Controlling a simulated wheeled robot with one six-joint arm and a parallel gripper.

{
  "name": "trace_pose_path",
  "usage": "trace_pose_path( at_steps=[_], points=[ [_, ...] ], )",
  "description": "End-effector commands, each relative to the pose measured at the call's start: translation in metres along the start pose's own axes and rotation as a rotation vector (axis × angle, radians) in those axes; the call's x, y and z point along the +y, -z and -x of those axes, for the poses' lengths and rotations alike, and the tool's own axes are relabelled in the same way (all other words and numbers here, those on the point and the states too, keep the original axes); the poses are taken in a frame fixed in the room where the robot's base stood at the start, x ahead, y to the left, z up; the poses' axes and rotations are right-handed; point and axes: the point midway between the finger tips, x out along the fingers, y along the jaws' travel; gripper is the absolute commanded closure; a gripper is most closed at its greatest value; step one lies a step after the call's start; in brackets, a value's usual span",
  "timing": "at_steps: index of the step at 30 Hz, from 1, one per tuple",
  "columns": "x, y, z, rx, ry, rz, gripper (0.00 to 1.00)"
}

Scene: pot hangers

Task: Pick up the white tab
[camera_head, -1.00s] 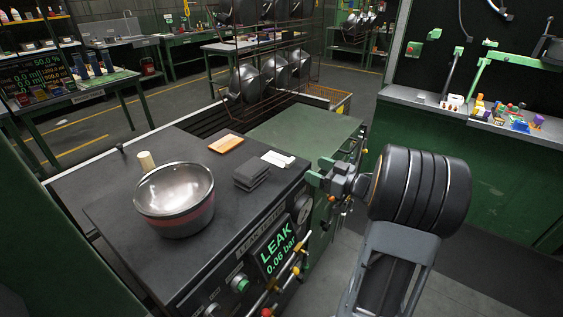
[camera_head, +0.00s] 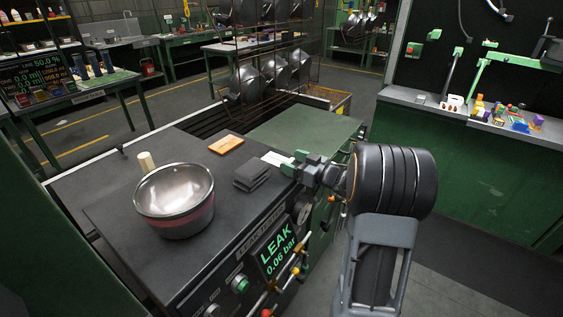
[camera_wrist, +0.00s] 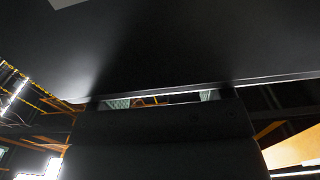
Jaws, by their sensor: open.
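The white tab (camera_head: 271,158) lies flat on the dark bench top, near its right edge, beyond a stack of dark pads. My gripper (camera_head: 288,164), with green fingertips, is at the bench edge just right of the tab and covers part of it in the head view. I cannot tell whether it touches the tab. The gripper is open, with nothing seen held in it. In the wrist view a dark flat surface (camera_wrist: 170,50) fills the top, and a pale patch (camera_wrist: 62,3) at the upper edge may be the tab.
The dark pads (camera_head: 251,175) and an orange block (camera_head: 226,144) lie close to the tab. A metal bowl (camera_head: 174,200) with a red band stands at left on the bench (camera_head: 115,215). A green panel (camera_head: 310,132) lies behind; valves and a LEAK display line the front.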

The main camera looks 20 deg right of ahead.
Motion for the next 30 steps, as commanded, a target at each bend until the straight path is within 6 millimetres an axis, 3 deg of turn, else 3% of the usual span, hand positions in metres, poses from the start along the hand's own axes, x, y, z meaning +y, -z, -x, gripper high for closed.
trace_pose_path(
  at_steps=[3, 20, 30],
  points=[
    [0.0001, 0.0, 0.0002, 0.0, 0.0, 0.0, 0.28],
    [0.0002, 0.0, 0.0006, 0.0, 0.0, 0.0, 0.81],
    [0.0002, 0.0047, 0.0005, 0.0, 0.0, 0.001, 0.81]
  ],
)
